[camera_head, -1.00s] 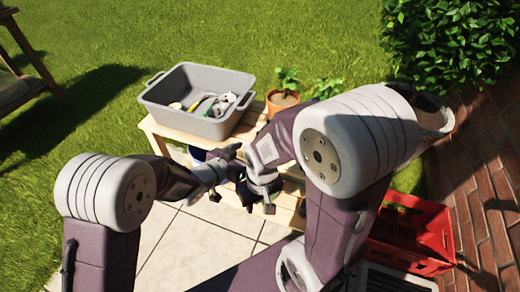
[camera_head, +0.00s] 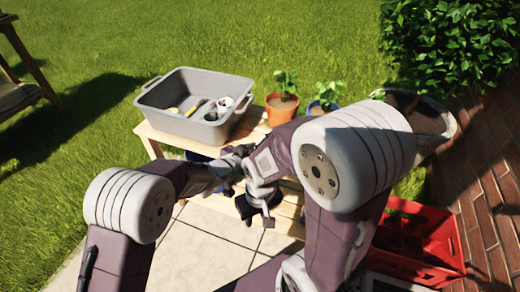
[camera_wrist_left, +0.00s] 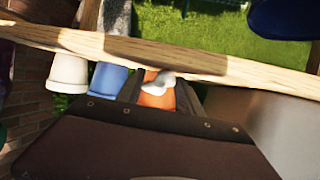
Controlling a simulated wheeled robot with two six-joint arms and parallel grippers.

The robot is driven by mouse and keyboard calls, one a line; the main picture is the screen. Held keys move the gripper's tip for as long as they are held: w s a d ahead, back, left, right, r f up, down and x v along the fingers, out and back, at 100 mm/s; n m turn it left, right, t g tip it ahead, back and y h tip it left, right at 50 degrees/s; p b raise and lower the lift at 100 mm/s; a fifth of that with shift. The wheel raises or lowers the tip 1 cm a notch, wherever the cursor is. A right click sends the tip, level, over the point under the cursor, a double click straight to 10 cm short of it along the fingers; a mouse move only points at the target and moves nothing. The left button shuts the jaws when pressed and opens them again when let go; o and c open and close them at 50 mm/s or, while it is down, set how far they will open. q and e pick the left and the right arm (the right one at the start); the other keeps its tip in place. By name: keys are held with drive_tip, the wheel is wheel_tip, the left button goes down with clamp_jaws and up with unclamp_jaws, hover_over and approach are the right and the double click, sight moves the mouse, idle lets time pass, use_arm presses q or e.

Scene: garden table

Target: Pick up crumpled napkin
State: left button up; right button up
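A small white crumpled thing, which looks like the napkin (camera_wrist_left: 168,80), shows in the left wrist view in front of an orange pot (camera_wrist_left: 158,98). My left gripper (camera_wrist_left: 160,92) has its dark fingers apart on either side of it; I see no clear grip. In the head view the left gripper's tips are hard to separate from the right arm, and I cannot make out the napkin there. My right gripper (camera_head: 258,208) points down at the table's near side, its fingers apart, with nothing visible between them.
A grey tub (camera_head: 195,125) with several small items stands on the wooden table (camera_head: 160,133). An orange pot (camera_head: 281,108) and a blue pot (camera_head: 318,108) with plants stand right of it. A red crate (camera_head: 415,240) is at the lower right, by the brick paving (camera_head: 485,180).

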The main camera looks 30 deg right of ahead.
sight(257, 147)
use_arm(q)
drive_tip(key=shift+c, duration=0.8)
wheel_tip(257, 147, up, 10)
drive_tip(key=p, duration=0.6)
drive_tip(key=shift+r, duration=0.1)
